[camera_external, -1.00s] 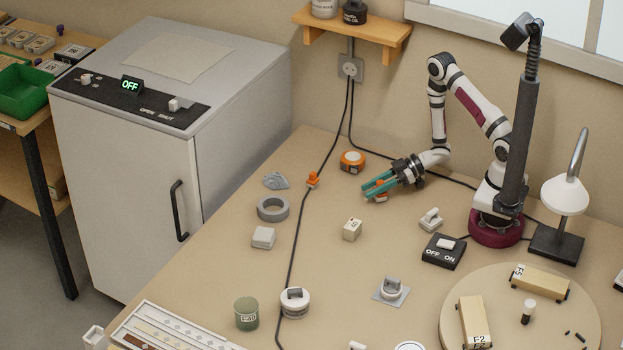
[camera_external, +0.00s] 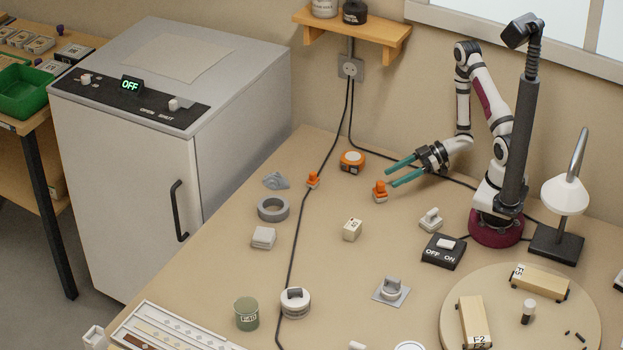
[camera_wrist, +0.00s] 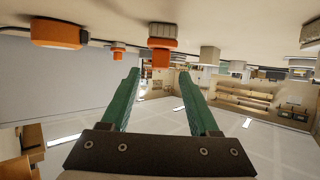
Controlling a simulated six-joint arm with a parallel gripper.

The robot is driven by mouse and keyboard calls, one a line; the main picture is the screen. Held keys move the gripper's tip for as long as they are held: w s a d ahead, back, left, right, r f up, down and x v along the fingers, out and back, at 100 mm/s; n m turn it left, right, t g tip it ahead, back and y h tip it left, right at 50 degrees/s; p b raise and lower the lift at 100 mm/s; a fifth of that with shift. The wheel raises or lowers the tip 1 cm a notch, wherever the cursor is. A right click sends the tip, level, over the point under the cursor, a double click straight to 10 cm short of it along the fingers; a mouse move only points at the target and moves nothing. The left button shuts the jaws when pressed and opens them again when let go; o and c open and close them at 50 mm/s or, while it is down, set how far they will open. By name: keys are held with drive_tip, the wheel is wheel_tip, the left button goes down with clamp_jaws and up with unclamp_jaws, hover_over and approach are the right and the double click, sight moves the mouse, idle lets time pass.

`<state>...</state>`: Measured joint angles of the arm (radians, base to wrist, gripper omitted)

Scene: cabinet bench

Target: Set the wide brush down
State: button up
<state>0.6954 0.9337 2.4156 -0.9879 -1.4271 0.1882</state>
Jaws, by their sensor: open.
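A small orange piece with a pale band (camera_external: 380,192), which I take to be the wide brush, stands upright on the bench; its bristles cannot be made out. My gripper (camera_external: 391,175) is open and empty, just to its right and slightly above it in the external view, with the teal fingers apart. The wrist view looks upside down, with the bench at the top. There the orange piece (camera_wrist: 162,45) shows beyond the open fingertips (camera_wrist: 158,73), clear of both fingers.
An orange-and-white round case (camera_external: 352,161) lies behind it. A smaller orange piece (camera_external: 313,179) sits by the black cable to the left. A labelled block (camera_external: 352,229) and a grey ring (camera_external: 273,208) are nearer the front. A switch box (camera_external: 443,251) stands to the right.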

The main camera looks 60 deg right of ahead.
drive_tip(key=v, duration=0.3)
drive_tip(key=shift+d, duration=0.1)
drive_tip(key=shift+s+d, duration=0.15)
drive_tip(key=shift+d, duration=0.15)
drive_tip(key=w+d+h, duration=0.1)
drive_tip(key=d, duration=0.1)
drive_tip(key=w+d+m+h, duration=0.1)
drive_tip(key=h, duration=0.1)
drive_tip(key=w+d+g+h, duration=0.1)
drive_tip(key=d+h, duration=0.1)
drive_tip(key=shift+d+f+m, duration=0.15)
drive_tip(key=shift+d+m, duration=0.15)
drive_tip(key=d+r+m+g+h, duration=0.2)
drive_tip(key=d+r+m+h, duration=0.1)
drive_tip(key=d+h, duration=0.15)
drive_tip(key=s+a+r+m+g+h, duration=0.2)
drive_tip(key=s+r+m+g+h, duration=0.1)
drive_tip(key=s+r+m, duration=0.4)
drive_tip(key=s+a+r+m+g+y, duration=0.1)
drive_tip(key=s+a+r+y, duration=0.1)
drive_tip(key=s+a, duration=0.4)
drive_tip(key=s+a+r+m+g+y, duration=0.2)
drive_tip(key=s+a+r+y, duration=0.1)
drive_tip(key=s+a, duration=0.4)
drive_tip(key=shift+s+a+r+g, duration=0.2)
drive_tip(key=shift+a+r+g, duration=0.1)
drive_tip(key=shift+a+r, duration=0.35)
